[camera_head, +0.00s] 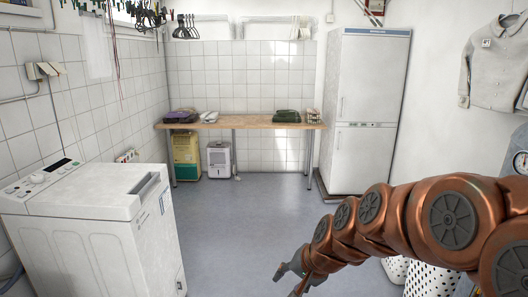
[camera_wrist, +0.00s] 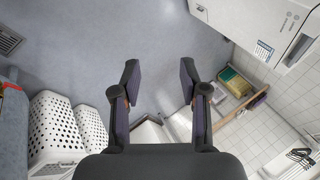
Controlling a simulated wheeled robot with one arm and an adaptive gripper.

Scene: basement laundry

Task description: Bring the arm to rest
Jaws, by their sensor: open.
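My arm reaches in from the right edge of the head view, copper-coloured and jointed, bending down and to the left. My gripper (camera_head: 292,283) hangs at its end over the grey floor, near the bottom edge of the picture. In the wrist view my gripper (camera_wrist: 159,85) shows two dark fingers spread wide apart. Nothing is between them but floor. The gripper touches nothing that I can see.
A white washing machine (camera_head: 85,225) stands at left. A wooden table (camera_head: 240,121) stands at the back wall, a white fridge (camera_head: 366,110) right of it. White perforated baskets (camera_wrist: 52,125) stand near my arm. The middle floor (camera_head: 235,220) is clear.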

